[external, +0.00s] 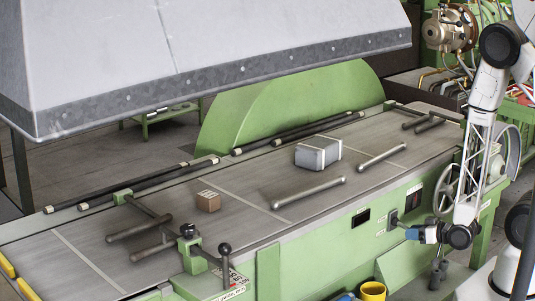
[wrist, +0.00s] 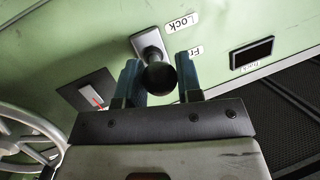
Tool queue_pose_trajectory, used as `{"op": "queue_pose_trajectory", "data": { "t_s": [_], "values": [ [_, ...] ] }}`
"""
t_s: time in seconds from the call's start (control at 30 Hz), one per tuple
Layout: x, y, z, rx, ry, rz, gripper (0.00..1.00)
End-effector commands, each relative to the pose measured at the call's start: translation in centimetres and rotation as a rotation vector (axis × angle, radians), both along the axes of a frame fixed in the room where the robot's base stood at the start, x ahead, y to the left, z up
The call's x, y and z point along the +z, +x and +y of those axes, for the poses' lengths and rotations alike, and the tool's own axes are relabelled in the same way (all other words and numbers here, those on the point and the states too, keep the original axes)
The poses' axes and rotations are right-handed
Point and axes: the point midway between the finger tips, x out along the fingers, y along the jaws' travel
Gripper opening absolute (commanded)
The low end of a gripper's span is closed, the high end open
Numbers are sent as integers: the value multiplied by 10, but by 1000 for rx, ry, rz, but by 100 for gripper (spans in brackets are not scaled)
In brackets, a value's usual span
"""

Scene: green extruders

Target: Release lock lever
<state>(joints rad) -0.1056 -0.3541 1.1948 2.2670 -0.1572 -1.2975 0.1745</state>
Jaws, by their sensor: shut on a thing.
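The lock lever (wrist: 150,45) is a metal stem on a light grey square plate on the green machine's side panel, ending in a dark round knob (wrist: 159,78). In the external view the lever (external: 394,217) is small and partly covered by my gripper. My gripper (wrist: 158,73) has one blue finger on each side of the knob and is shut on it. In the external view my gripper (external: 407,231) reaches left to the panel. A "Lock" label (wrist: 181,23) is upside down beside the lever. A label starting "Fr" (wrist: 189,53) is partly hidden.
A spoked handwheel (wrist: 25,150) is at the left of the wrist view. A switch plate (wrist: 90,93) with a red mark and a dark rectangular window (wrist: 251,53) are on the panel. A yellow bucket (external: 373,291) stands below.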

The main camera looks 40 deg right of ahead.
Motion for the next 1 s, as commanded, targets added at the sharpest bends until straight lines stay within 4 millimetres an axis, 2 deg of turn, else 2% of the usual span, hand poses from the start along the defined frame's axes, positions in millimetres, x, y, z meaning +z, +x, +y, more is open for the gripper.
{"op": "queue_pose_trajectory", "data": {
  "t_s": [0.7, 1.0],
  "values": [
    [39, 5, 0, 0, 1, 7, 0],
    [47, 8, 0, 1, 1, 8, 0]
  ]
}}
